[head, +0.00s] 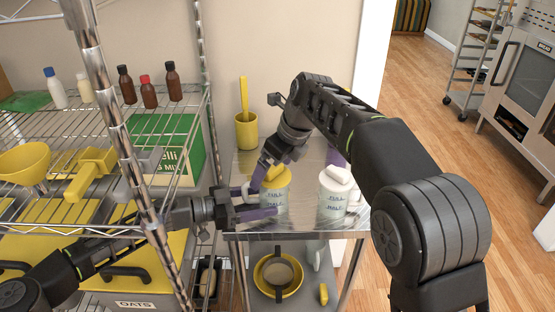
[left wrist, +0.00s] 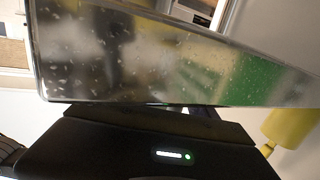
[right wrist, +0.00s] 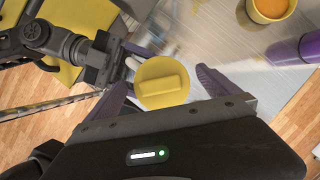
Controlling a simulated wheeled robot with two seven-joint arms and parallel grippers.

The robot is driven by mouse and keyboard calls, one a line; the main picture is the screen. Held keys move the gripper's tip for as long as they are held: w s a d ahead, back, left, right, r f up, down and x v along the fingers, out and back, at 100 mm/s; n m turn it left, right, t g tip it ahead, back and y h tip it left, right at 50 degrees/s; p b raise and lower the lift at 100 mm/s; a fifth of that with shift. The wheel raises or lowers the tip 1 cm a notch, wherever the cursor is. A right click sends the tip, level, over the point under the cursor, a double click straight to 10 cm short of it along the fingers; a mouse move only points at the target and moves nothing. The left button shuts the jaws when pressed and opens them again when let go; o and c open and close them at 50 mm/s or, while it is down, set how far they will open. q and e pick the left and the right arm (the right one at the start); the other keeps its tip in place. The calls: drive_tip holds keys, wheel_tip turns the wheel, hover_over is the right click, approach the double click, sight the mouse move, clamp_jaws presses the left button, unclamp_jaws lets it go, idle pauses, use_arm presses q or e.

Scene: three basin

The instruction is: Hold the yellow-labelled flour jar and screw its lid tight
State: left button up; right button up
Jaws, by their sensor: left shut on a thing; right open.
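The jar with a yellow lid (head: 276,175) and pale label (head: 274,200) stands upright on the metal table; I cannot read its label clearly. My left gripper (head: 250,203) reaches in from the left and is shut on the jar's body. My right gripper (head: 268,180) comes down from above, open at the lid. In the right wrist view the round yellow lid (right wrist: 163,82) with its raised bar lies between the open purple fingers of that gripper (right wrist: 160,92), apart from both. In the left wrist view a grey, speckled surface fills the middle and the jar cannot be made out.
A white-lidded jar (head: 337,190) stands close on the right. A yellow cup (head: 246,130) with a utensil is at the back, and a purple object (right wrist: 298,50) is partly hidden by my right arm. A wire rack (head: 150,190) with bottles and a yellow funnel borders the left.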

drive_tip(key=shift+c, duration=0.6)
drive_tip(key=c, duration=1.2)
